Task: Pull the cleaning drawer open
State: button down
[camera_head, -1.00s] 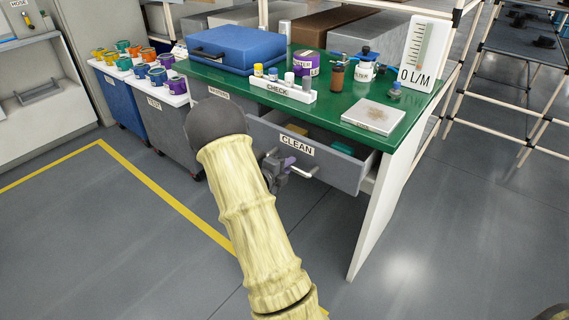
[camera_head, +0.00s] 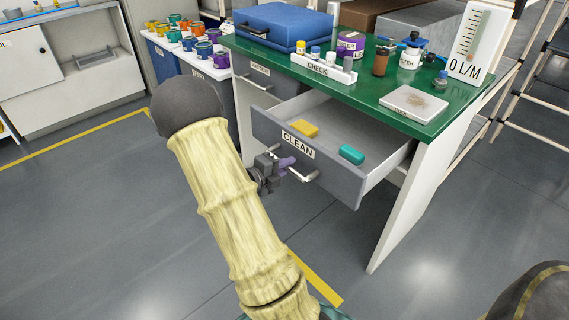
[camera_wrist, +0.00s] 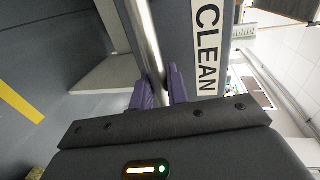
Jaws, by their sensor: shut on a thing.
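The grey cleaning drawer (camera_head: 330,176), labelled CLEAN, stands well out from under the green-topped bench. A yellow block (camera_head: 304,129) and a teal block (camera_head: 351,154) lie inside it. My gripper (camera_head: 286,167) is at the drawer front, below the label, shut on the metal bar handle (camera_head: 304,176). In the wrist view the purple fingers (camera_wrist: 160,88) sit on either side of the handle (camera_wrist: 146,38), next to the CLEAN label (camera_wrist: 207,45). My sleeved arm covers part of the floor and the bench's left side in the head view.
The green bench top (camera_head: 352,92) holds a blue case (camera_head: 284,24), a CHECK rack (camera_head: 318,68), small bottles, a scale (camera_head: 414,102) and a gauge board (camera_head: 479,42). A second drawer (camera_head: 258,78) is shut at left. Floor in front is clear.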

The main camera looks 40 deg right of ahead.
dwell(0.3)
jog(key=c, duration=1.5)
grip_release()
jog(key=shift+o, duration=0.2)
jog(key=shift+a, duration=0.1)
jog(key=p+v, duration=0.2)
jog(key=v, duration=1.5)
jog(key=shift+a+p, duration=0.2)
jog(key=shift+p, duration=0.2)
